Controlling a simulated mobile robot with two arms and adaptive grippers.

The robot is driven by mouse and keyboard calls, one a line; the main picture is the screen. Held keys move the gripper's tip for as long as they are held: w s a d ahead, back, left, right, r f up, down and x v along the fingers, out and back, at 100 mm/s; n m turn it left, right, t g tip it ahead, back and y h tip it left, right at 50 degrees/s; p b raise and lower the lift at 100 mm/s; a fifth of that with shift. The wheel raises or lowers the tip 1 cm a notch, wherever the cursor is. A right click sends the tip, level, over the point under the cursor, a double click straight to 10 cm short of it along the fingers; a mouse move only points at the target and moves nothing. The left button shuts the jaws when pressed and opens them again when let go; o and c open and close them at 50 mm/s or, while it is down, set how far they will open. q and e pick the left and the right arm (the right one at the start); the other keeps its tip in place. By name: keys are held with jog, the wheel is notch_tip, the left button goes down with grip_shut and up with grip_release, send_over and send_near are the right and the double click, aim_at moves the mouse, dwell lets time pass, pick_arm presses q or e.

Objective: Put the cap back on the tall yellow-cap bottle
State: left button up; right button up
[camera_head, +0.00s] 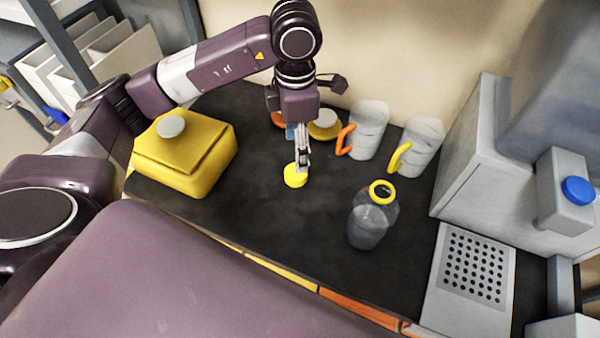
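A clear, open-topped bottle (367,228) with a yellow ring at its neck stands upright on the dark counter, right of centre. My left gripper (299,170) reaches down from above, to the left of the bottle. Its fingers look closed on a small yellow cap (294,177), which is at their tips and apart from the bottle. Whether the cap touches the counter I cannot tell. My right gripper is not in view.
A yellow box (190,165) with a grey round knob stands at left. Two clear jugs, one with an orange handle (345,140) and one with a yellow handle (399,157), stand behind the bottle. A yellow lid-like item (324,128) lies behind the gripper. A grey machine with a perforated tray (440,275) is at right.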

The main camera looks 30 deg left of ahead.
aim_at(296, 175)
pick_arm(q)
jog(key=shift+f, duration=0.1)
jog(key=shift+f+p, duration=0.3)
jog(key=shift+f, duration=0.95)
jog(key=shift+s+f+p, duration=0.15)
jog(key=shift+f+p, duration=0.25)
jog(key=shift+f, duration=0.05)
notch_tip(296, 175, down, 4)
jog(key=shift+r+p, duration=0.2)
jog(key=shift+p, duration=0.4)
jog(key=shift+f, duration=0.35)
jog(key=c, duration=1)
